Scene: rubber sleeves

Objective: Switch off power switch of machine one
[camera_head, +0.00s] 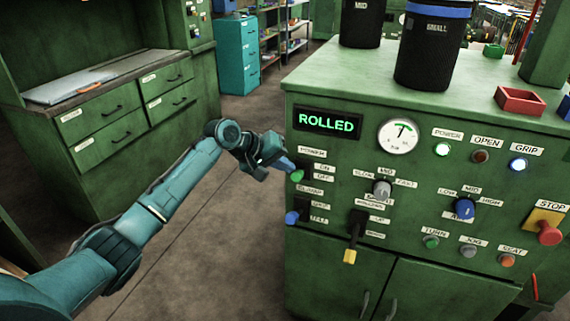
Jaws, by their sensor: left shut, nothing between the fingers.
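The green machine (340,185) fills the right side of the head view, and its display reads ROLLED. The power switch (297,175), with a green tip and ON and OFF labels, is at the panel's left edge. My left gripper (288,166) is shut and empty. Its fingertips are right at the switch, just above the green tip; I cannot tell whether they touch. My right gripper is not in view.
Below the switch is a blue-tipped lever (292,217), and a yellow-tipped lever (350,256) is to its right. A red stop button (549,233) is at the far right. Dark bins (433,50) stand on top. The floor (215,240) left of the machine is clear.

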